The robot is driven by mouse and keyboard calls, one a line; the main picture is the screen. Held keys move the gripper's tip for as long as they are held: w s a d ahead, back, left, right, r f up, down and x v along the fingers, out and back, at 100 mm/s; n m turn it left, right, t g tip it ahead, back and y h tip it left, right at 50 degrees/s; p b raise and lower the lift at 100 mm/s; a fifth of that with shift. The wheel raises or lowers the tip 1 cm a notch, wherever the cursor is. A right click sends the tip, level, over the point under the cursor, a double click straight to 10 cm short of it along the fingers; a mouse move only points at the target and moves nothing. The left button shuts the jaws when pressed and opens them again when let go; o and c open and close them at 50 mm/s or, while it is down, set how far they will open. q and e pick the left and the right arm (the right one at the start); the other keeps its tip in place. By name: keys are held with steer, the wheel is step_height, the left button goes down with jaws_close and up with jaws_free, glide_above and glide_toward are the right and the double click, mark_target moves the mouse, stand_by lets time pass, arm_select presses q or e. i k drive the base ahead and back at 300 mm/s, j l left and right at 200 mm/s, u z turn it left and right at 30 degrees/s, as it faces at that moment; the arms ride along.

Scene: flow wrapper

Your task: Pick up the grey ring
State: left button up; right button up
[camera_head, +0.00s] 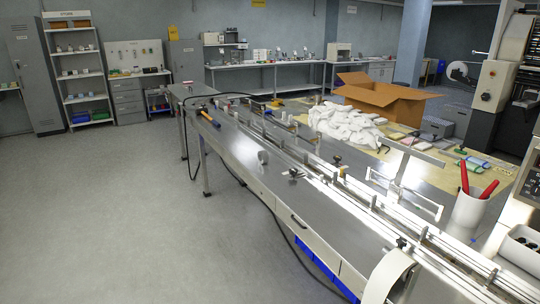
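A small light-grey round piece (262,157) sits on the metal conveyor table (240,148), near its left edge. It may be the grey ring, but it is too small to tell whether it has a hole. Neither of my grippers shows in the head view.
Guide rails (375,199) run along the long table. A white cup (466,211) holds red-handled tools at right. The floor at left is clear.

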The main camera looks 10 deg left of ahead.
mark_target(263, 157)
steer(key=i+j+z, duration=0.3)
steer(key=i+j, duration=0.5)
steer(key=i, duration=0.1)
